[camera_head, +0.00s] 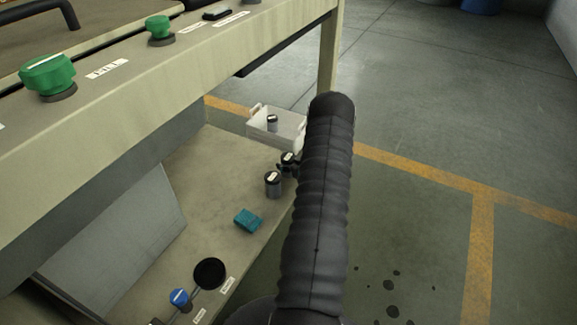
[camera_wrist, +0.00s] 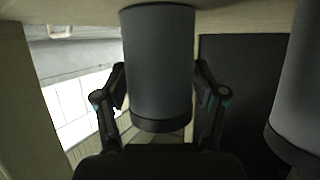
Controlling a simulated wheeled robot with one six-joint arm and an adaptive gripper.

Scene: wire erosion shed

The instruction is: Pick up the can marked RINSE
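Three small grey cans with dark tops and pale labels show in the head view; the lettering is too small to read. One can (camera_head: 288,158) is at my gripper (camera_head: 287,167), beside my dark arm. A second can (camera_head: 272,185) stands nearer on the lower shelf. A third can (camera_head: 272,123) is in the white tray (camera_head: 262,134). In the wrist view, a grey can (camera_wrist: 158,65) fills the space between the fingers of my gripper (camera_wrist: 160,85). Both fingers meet its sides. It appears upside down and still against the shelf. No label shows there.
Another can (camera_wrist: 302,85) is close at the right edge of the wrist view. A teal block (camera_head: 248,220), a black disc (camera_head: 210,274) and a blue knob (camera_head: 180,298) are on the shelf. The bench with green knobs (camera_head: 48,76) overhangs it. Floor at right is open.

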